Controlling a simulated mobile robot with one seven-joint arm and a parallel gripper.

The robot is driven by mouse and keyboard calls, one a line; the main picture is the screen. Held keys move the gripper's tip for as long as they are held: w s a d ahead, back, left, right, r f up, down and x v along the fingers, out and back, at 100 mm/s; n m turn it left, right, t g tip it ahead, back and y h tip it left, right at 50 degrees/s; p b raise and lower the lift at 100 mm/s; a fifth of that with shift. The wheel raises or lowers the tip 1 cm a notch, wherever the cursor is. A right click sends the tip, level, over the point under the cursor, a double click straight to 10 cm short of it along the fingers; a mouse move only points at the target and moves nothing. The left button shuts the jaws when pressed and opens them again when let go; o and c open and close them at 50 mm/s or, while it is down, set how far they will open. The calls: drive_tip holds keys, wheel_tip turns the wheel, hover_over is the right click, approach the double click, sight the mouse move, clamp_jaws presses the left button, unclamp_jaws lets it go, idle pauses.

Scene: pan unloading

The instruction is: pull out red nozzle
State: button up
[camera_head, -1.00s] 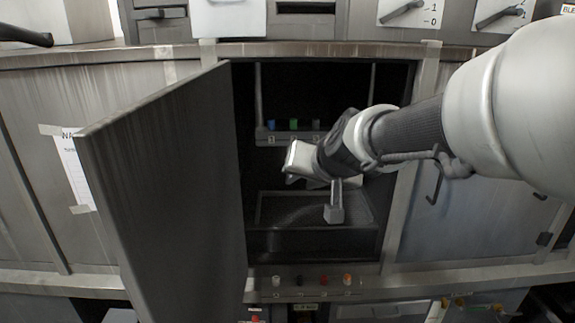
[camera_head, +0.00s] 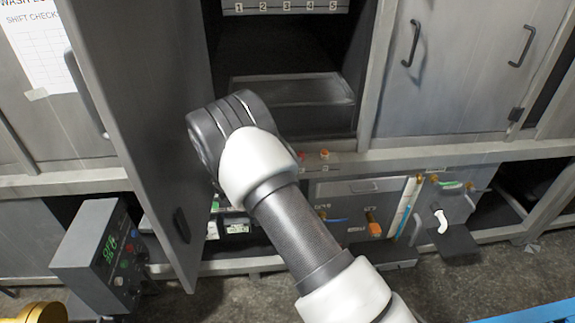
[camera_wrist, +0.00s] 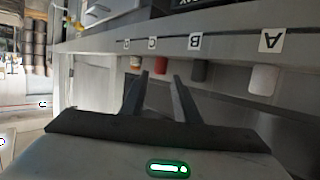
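The red nozzle (camera_wrist: 161,66) sits on a grey ledge in the wrist view, beside the label C. It also shows in the head view (camera_head: 301,156), just past the edge of my arm. My gripper (camera_wrist: 160,77) is open, its two dark fingers pointing at the ledge. The red nozzle appears between the fingertips; I cannot tell whether they reach around it. In the head view my arm hides the gripper.
An open cabinet door (camera_head: 150,120) stands left of my arm. Above the ledge is the dark open compartment with a tray (camera_head: 295,90). A control box (camera_head: 90,255) stands at lower left. Valves and fittings (camera_head: 372,224) lie below right.

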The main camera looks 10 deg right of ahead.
sight(301, 152)
drive_tip(key=b+x, duration=0.1)
drive_tip(key=x, duration=0.6)
drive_tip(key=shift+w+d, duration=0.1)
clamp_jaws()
drive_tip(key=shift+r+p, duration=0.3)
drive_tip(key=shift+r, duration=0.45)
idle(0.5)
drive_tip(key=shift+r+p, duration=1.6)
drive_tip(key=shift+r, duration=0.6)
